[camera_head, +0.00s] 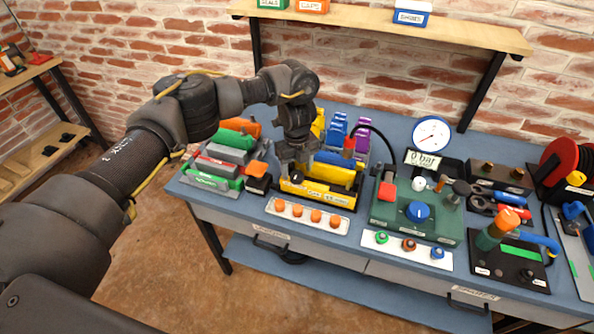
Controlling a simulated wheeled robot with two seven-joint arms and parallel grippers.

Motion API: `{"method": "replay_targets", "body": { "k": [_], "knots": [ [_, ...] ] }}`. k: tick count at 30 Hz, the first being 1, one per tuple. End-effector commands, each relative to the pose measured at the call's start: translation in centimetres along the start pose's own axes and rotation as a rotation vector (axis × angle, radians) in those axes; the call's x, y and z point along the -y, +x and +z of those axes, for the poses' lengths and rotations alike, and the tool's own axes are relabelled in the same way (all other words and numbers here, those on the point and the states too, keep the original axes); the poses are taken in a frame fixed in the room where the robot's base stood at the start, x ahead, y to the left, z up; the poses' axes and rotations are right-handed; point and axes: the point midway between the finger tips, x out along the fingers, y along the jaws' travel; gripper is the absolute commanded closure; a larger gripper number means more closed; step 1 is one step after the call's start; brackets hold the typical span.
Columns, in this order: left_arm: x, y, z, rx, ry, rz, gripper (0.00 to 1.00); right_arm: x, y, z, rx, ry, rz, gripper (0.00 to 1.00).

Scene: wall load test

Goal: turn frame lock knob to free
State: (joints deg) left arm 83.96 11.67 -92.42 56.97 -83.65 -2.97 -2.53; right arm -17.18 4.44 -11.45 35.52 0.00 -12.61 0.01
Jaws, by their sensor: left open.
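My left gripper (294,164) is open and points down at the left end of a yellow frame (325,193) on the blue workbench. A small black knob (297,178) shows at or just below the fingertips, on the left part of that frame. I cannot tell whether the fingers touch it, and its setting is too small to read. The frame's label is too small to read with certainty. A larger blue knob (417,211) sits on a green test block (388,213) to the right, apart from the gripper. My right gripper is not in view.
Orange knobs on a white strip (275,205) lie in front of the frame. Green, grey and red blocks (222,153) stand to its left. A gauge (431,134) stands behind the test block. A shelf (400,29) overhangs the back. A tool stand (500,262) is at right.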

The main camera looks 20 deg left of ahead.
Motion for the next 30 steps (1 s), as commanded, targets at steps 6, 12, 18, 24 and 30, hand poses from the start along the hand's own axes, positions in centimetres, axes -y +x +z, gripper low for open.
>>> {"method": "replay_targets", "body": {
  "k": [6, 12, 18, 24, 30],
  "knots": [
    [0.0, -4.6, 0.1, 0.005, 0.002, -0.001, 0.41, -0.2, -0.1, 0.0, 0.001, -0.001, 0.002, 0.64],
    [0.0, -7.8, 0.1, 0.004, 0.001, -0.001, 0.41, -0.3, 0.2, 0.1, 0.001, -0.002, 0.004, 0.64],
    [0.0, -9.2, 0.0, 0.002, 0.0, 0.0, 0.41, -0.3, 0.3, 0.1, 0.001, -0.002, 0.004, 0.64],
    [0.0, -9.3, 0.0, 0.0, 0.0, 0.001, 0.41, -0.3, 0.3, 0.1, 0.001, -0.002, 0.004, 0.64],
    [0.0, -9.2, 0.0, 0.0, 0.0, 0.001, 0.41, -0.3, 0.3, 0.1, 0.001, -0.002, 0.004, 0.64]
  ]
}}
